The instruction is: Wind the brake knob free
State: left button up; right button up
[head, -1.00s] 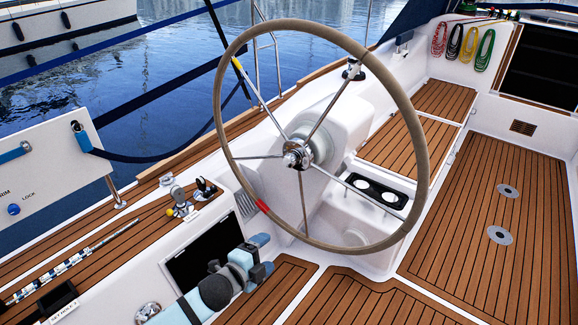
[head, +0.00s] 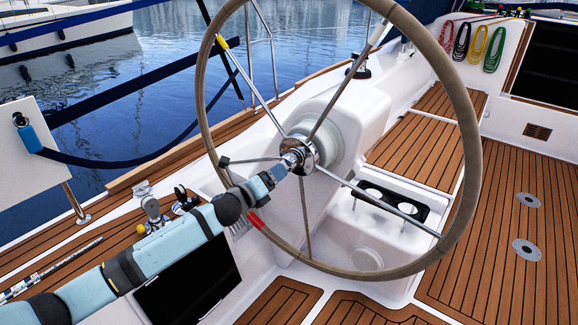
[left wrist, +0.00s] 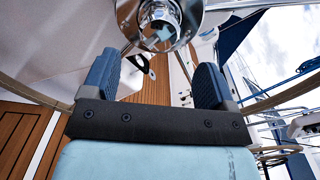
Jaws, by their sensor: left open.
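The large steering wheel (head: 468,150) stands upright with a tan rim, metal spokes and a red mark low on the left. Its chrome hub, with the brake knob at the centre (left wrist: 160,15), is at the top of the left wrist view. In the head view the hub (head: 311,153) is partly hidden by my left gripper (head: 287,166). That gripper points at the knob from the lower left. In the left wrist view its two blue fingers are apart, with nothing between them, and the knob lies just beyond. Contact cannot be told. My right gripper is not in view.
The white pedestal (head: 350,120) stands behind the wheel. A black cup holder (head: 388,203) is right of it. Cleats and fittings (head: 152,208) sit on the left teak deck. Coloured ropes (head: 478,42) hang at the back right. The teak floor (head: 480,250) at right is clear.

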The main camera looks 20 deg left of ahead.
aim_at(286, 166)
pick_arm(q)
jog(key=b+x, duration=0.1)
jog(key=x, duration=0.6)
jog(key=shift+w+f, duration=0.15)
jog(key=shift+w, duration=0.1)
jog(key=shift+w+d+b, duration=0.15)
jog(key=shift+w+b, duration=0.15)
jog(key=shift+w, duration=0.1)
jog(key=c, duration=0.9)
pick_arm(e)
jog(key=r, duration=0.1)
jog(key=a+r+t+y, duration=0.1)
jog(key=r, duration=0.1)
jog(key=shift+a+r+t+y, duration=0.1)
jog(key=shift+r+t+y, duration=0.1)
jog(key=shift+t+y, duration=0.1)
